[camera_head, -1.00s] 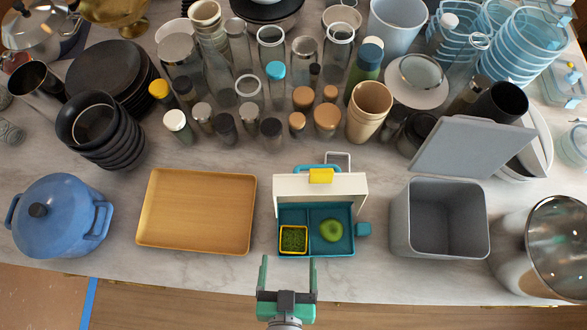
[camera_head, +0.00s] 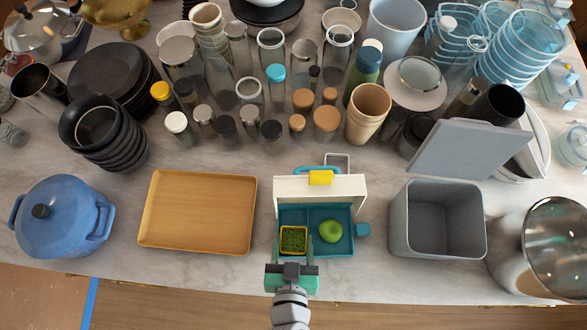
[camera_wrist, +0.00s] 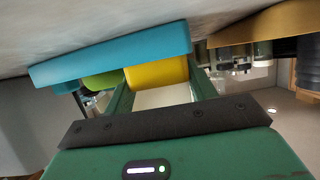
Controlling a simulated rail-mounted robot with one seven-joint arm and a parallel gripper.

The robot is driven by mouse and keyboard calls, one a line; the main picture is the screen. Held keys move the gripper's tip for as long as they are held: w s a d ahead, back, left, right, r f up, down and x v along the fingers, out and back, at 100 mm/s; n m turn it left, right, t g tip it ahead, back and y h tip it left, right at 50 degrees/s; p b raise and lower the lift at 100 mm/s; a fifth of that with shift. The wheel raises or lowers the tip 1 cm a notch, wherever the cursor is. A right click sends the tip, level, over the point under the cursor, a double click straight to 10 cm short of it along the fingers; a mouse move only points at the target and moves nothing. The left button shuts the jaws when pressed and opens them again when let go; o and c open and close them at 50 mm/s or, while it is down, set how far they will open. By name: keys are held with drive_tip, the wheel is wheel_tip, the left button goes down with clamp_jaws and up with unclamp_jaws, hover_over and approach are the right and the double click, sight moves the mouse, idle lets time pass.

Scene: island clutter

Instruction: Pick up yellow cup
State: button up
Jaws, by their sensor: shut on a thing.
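The yellow cup (camera_head: 294,253) is a small square cup with green contents. It is in the left compartment of the teal lunch box (camera_head: 331,250), with a green apple (camera_head: 330,231) in the compartment to its right. My gripper (camera_head: 294,245) reaches the box from its front side, with one finger at each side of the cup, and is shut on it. In the wrist view the yellow cup (camera_wrist: 157,73) shows between the green fingers, beside the blue box wall (camera_wrist: 110,55). I cannot tell whether the cup is raised off the box floor.
The box's white lid (camera_head: 320,190) stands open behind, with a yellow latch. A wooden tray (camera_head: 197,212) lies to the left and a grey bin (camera_head: 438,220) stands to the right. Many bottles and cups crowd the back. Bare counter (camera_head: 265,225) flanks the box.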

sight(293, 248)
wheel_tip(293, 248, up, 18)
drive_tip(key=p, duration=0.4)
idle(2.9)
